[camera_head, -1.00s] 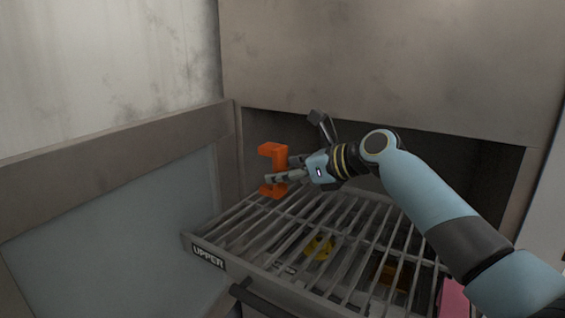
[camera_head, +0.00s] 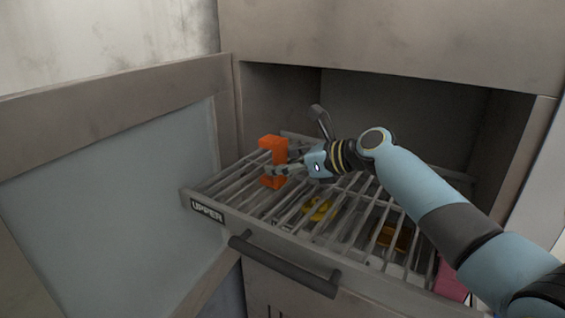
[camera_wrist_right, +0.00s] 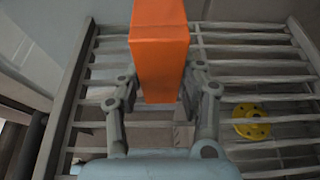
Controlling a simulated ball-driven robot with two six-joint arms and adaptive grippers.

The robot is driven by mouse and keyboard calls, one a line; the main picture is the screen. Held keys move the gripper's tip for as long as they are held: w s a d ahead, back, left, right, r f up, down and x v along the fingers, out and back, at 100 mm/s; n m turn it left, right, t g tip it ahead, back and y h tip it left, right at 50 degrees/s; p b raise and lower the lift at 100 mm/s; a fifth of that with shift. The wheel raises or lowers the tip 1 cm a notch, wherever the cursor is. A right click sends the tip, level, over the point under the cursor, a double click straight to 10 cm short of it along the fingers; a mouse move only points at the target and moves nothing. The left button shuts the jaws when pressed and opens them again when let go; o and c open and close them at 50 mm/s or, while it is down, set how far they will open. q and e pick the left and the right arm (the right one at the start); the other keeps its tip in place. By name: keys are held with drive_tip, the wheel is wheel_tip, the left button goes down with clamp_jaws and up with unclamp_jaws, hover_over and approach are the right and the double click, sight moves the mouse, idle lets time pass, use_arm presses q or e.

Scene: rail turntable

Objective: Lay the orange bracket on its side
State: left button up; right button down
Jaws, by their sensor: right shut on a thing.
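The orange bracket (camera_head: 279,152) stands upright over the left part of the wire rack (camera_head: 205,209) marked UPPER. In the right wrist view the bracket (camera_wrist_right: 160,55) fills the space between the fingers, its long block face toward the camera. My right gripper (camera_head: 284,169) is shut on the bracket, reaching in from the right, and partly hides its middle. I cannot tell whether the bracket's foot touches the bars. My left gripper is not in view.
A yellow round part (camera_head: 318,208) and an orange-brown thing (camera_head: 394,237) show below the bars. A pink thing (camera_head: 450,280) is at the right edge. A dark handle (camera_head: 285,265) is in front. An open door panel (camera_head: 110,180) stands at the left; the cabinet opening is behind.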

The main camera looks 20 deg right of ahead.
drive_tip(key=shift+f, duration=0.4)
idle(0.5)
drive_tip(key=c, duration=0.7)
unclamp_jaws()
drive_tip(key=shift+c, duration=0.2)
drive_tip(key=shift+s, duration=0.1)
drive_tip(key=v, duration=1.1)
drive_tip(key=shift+s+d, duration=0.25)
drive_tip(key=shift+s, duration=0.05)
drive_tip(key=shift+r, duration=0.1)
